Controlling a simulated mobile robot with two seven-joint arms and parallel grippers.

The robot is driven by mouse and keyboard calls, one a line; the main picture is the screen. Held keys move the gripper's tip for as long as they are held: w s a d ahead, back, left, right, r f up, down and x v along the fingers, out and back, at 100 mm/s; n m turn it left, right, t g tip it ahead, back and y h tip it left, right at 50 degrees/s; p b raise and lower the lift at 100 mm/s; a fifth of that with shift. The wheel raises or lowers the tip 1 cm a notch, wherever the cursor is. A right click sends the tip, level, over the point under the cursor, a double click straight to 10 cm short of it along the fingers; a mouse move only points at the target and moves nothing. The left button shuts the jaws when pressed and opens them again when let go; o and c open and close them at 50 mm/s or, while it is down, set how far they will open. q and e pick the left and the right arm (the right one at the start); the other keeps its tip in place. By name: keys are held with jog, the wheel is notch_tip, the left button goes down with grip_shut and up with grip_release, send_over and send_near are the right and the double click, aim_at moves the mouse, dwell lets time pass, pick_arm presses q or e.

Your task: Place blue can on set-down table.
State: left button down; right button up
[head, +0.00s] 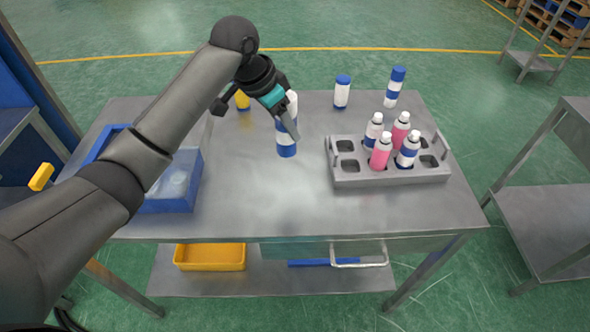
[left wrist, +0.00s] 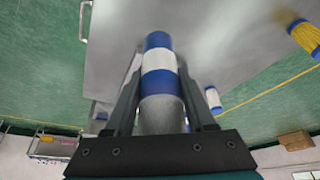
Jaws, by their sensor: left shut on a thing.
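A blue and white banded can (head: 286,138) is held upright between the fingers of my left gripper (head: 289,118), over the middle of the grey metal table (head: 240,205). In the left wrist view the can (left wrist: 159,80) sits between both fingers, its blue end pointing away toward the table top. The gripper is shut on it and hides part of its upper side. I cannot tell whether its base touches the table. My right gripper is not in view.
A grey rack (head: 390,180) with several pink and blue cans stands to the right. A white can with blue cap (head: 342,95), a blue-banded can (head: 394,88) and a yellow object (head: 242,100) stand at the back. A blue bin (head: 170,206) is at left. The table's front middle is clear.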

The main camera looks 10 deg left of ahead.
pick_arm(q)
notch_tip(320, 180, down, 15)
jog(key=shift+b, duration=0.9)
jog(key=shift+f, duration=0.15)
jog(key=shift+c, duration=1.2)
grip_release()
jog(key=p+v, duration=0.2)
jog(key=v, duration=1)
